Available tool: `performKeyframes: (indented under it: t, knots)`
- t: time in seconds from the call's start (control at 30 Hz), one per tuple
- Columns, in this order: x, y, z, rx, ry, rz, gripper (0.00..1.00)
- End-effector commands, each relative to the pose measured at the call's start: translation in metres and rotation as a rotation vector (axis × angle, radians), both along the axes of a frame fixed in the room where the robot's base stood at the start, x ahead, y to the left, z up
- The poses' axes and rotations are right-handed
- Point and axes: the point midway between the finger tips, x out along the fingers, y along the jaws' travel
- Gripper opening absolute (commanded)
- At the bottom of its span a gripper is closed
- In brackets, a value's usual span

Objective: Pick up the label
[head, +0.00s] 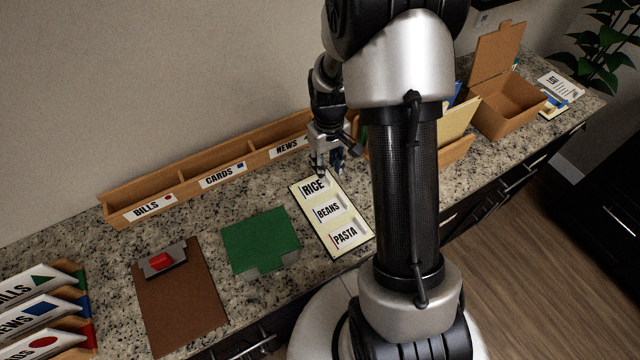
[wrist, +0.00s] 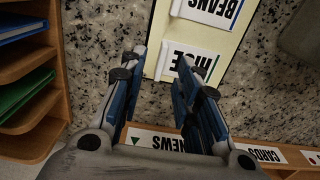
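A cream card (head: 333,248) lies on the granite counter and bears three white labels: RICE (head: 313,187), BEANS (head: 328,211) and PASTA (head: 345,236). My gripper (head: 325,170) is over the far end of the card, by the RICE label. In the wrist view my gripper (wrist: 160,62) is open, with its fingers apart and nothing between them. The RICE label (wrist: 205,62) is partly hidden behind the right finger, and the left finger is beside the card (wrist: 158,45). The BEANS label (wrist: 212,10) is cut by the top edge. Contact with the label cannot be told.
A wooden tray (head: 160,190) marked BILLS, CARDS and NEWS runs along the wall. An open cardboard box (head: 510,105) stands at the right. A wooden rack (wrist: 40,55) is left in the wrist view.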

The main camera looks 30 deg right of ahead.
Motion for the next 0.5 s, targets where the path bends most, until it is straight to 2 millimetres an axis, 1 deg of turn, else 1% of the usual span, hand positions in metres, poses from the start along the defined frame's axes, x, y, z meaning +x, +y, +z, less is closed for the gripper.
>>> performKeyframes:
  t: [0.03, 0.1, 0.17, 0.4, 0.5]
  knots:
    - [-0.002, 0.001, -0.013, 0.001, 0.002, 0.0, 0.3]
    - [-0.002, 0.001, -0.023, 0.001, 0.002, 0.0, 0.3]
    - [-0.001, 0.001, -0.029, 0.0, 0.001, 0.0, 0.3]
    - [-0.001, 0.001, -0.03, 0.0, -0.001, 0.0, 0.3]
    - [-0.001, 0.001, -0.03, 0.0, -0.001, 0.0, 0.24]
